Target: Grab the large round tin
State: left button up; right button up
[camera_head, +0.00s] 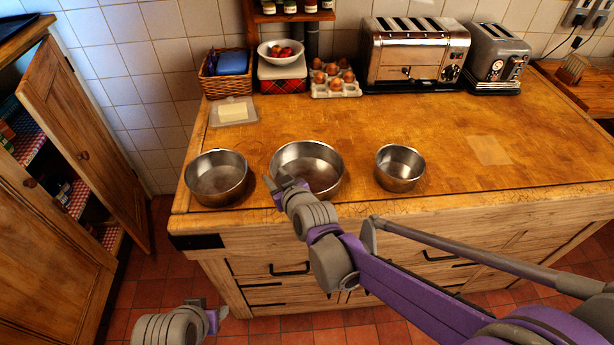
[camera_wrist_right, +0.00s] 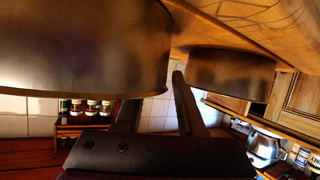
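Three round metal tins stand on the wooden counter. The middle one, the large round tin (camera_head: 318,154), looks widest; a mid-sized tin (camera_head: 217,172) stands to its left and a small tin (camera_head: 400,165) to its right. My right gripper (camera_head: 279,181) is open at the large tin's left front rim. In the right wrist view, its fingers (camera_wrist_right: 158,100) are apart; one tip is hidden behind the large tin's wall (camera_wrist_right: 80,45), the other shows outside it. The mid-sized tin also shows there (camera_wrist_right: 230,75). My left gripper (camera_head: 212,309) is low in front of the counter, apparently open and empty.
At the back of the counter (camera_head: 450,130) stand a basket (camera_head: 226,80), a bowl (camera_head: 281,52) on a red tartan tin, an egg tray (camera_head: 334,84) and two toasters. A butter dish (camera_head: 233,112) lies behind the left tin. A cupboard door (camera_head: 85,130) hangs open at left.

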jog(key=shift+w+a+f, duration=0.15)
jog(key=shift+w+f, duration=0.05)
jog(key=shift+w, duration=0.15)
grip_shut()
dwell(1.2)
